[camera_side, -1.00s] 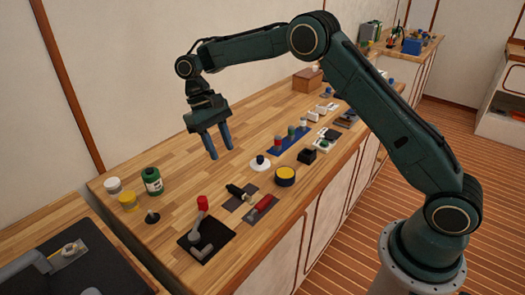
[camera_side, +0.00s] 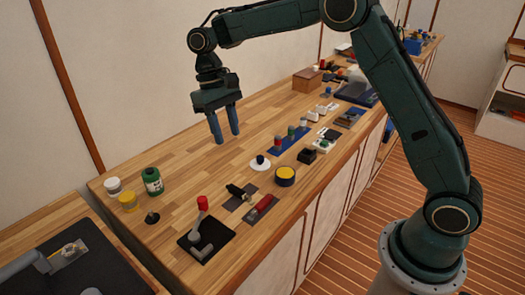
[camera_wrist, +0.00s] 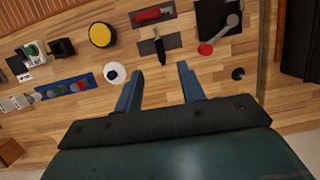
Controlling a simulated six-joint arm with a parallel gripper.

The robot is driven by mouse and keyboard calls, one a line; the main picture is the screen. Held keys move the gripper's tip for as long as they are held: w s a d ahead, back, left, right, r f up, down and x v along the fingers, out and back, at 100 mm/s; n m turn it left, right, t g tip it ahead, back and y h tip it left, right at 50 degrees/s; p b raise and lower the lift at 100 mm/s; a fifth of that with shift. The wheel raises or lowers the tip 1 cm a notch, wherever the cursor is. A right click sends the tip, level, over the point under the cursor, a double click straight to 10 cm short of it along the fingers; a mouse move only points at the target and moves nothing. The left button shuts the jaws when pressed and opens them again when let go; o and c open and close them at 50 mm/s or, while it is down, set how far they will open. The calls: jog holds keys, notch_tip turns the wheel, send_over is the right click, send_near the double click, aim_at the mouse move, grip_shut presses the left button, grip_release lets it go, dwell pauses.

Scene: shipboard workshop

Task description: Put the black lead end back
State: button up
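My gripper (camera_side: 227,138) is open and empty, pointing down in the air above the bare middle of the bench. Its two blue fingers (camera_wrist: 160,70) stand apart in the wrist view. I cannot pick out the black lead end for certain. A small black piece (camera_side: 235,190) lies at a grey plate (camera_side: 251,190) on the near part of the bench; in the wrist view the black piece (camera_wrist: 161,52) shows just beyond the fingertips. A blue strip (camera_side: 277,150) carries small red, green and pale posts; the strip also shows in the wrist view (camera_wrist: 90,78).
Near the front stand a red-handled lever on a black plate (camera_side: 186,242), a red piece (camera_side: 262,204), a yellow-topped round button (camera_side: 285,174) and a white disc with a dark knob (camera_side: 254,167). A green can (camera_side: 152,181) stands left. The back-left bench is clear.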

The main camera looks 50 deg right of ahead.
jog(key=s+d+r+t, duration=0.2)
jog(key=s+r+t, duration=0.3)
jog(key=s+r, duration=0.8)
jog(key=s+d+f+t, duration=0.2)
jog(key=s, duration=0.6)
jog(key=s+d+f+t, duration=0.2)
jog(key=s, duration=0.7)
